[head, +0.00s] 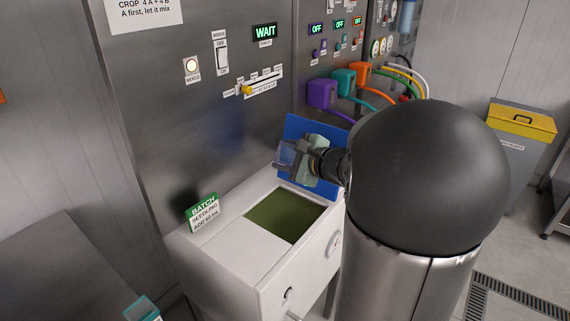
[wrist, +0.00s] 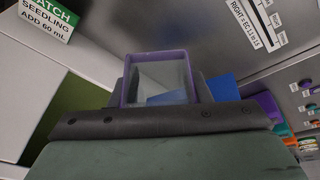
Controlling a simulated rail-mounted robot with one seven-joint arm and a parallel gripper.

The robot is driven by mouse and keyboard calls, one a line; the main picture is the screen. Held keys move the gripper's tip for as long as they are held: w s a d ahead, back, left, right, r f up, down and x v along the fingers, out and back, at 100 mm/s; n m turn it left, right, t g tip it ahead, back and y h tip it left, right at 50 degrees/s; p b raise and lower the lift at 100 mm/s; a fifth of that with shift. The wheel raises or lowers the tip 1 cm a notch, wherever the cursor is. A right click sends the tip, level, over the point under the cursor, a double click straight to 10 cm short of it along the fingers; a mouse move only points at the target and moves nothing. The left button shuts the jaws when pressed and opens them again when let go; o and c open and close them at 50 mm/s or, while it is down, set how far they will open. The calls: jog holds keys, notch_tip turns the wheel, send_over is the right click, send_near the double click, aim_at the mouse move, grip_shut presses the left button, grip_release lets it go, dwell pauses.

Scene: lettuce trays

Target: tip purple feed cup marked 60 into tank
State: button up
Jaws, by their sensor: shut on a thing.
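A small clear cup with a purple rim (wrist: 126,80) is held in my gripper; it also shows as a bluish-purple shape in the head view (head: 284,154). No 60 mark is readable on it. My gripper (head: 301,150) is shut on the cup, above the back of the white tank (head: 222,238). The tank's square opening (head: 285,214) shows green inside and lies below and in front of the gripper. The cup looks tilted, but its exact angle and its contents are unclear. The wrist view shows the green opening (wrist: 62,125) to the left of the cup.
A sign reading "BATCH SEEDLING ADD 60 mL" (head: 203,212) stands on the tank's left edge. A blue panel (head: 297,128) is behind the gripper. The wall panel carries a lit WAIT display (head: 265,32), and purple (head: 321,94), teal and orange plugs with hoses. A teal-rimmed container (head: 142,309) is at lower left.

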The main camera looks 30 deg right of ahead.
jog(key=m+p, duration=0.1)
jog(key=p, duration=0.2)
jog(key=r+m+g+y+p, duration=0.1)
jog(key=p, duration=0.2)
jog(key=shift+r+m+g+p, duration=0.3)
jog(key=shift+m, duration=0.1)
jog(key=m+p, duration=0.1)
jog(key=p, duration=0.2)
jog(key=m+g+y+p, duration=0.1)
jog(key=p, duration=0.2)
jog(key=shift+r+m+y, duration=0.25)
jog(key=shift+m+y, duration=0.05)
jog(key=shift+m, duration=0.1)
jog(key=shift+m+g+p, duration=0.3)
jog(key=shift+p, duration=0.55)
jog(key=shift+f, duration=0.35)
